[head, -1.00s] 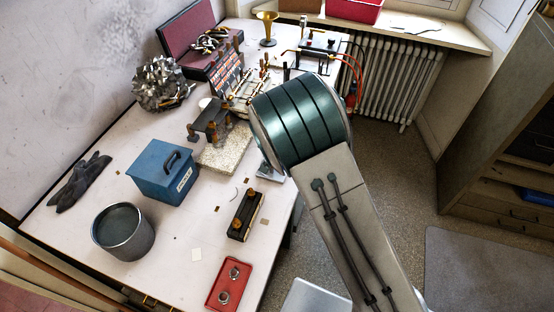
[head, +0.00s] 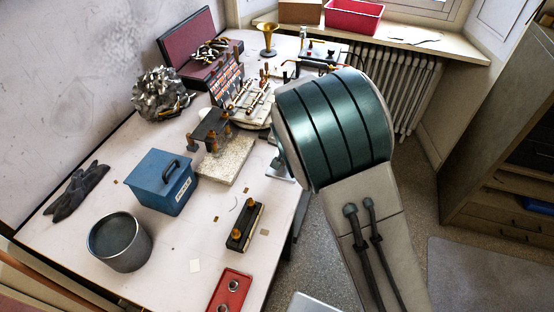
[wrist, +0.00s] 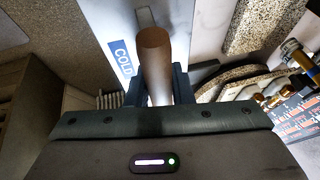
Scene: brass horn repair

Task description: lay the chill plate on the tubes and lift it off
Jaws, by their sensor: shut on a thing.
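My gripper (wrist: 155,88) is shut on the brown, round handle (wrist: 155,55) of the chill plate. The plate (wrist: 110,30) is pale metal with a blue "COLD" label, and it fills the upper middle of the wrist view. In the head view my arm hides the gripper; a bit of grey metal, probably the plate, shows beside it (head: 283,172), near the table's right edge. The brass tubes (head: 250,97) lie in a fixture further back, left of my arm. Brass parts also show at the right of the wrist view (wrist: 296,52). The plate appears apart from the tubes.
A speckled slab (head: 236,166) with a dark stand (head: 210,128) lies left of my arm. A blue box (head: 160,185), a metal pot (head: 120,240), a black block (head: 245,225) and a red tray (head: 231,288) stand nearer. A brass horn (head: 268,35) stands behind.

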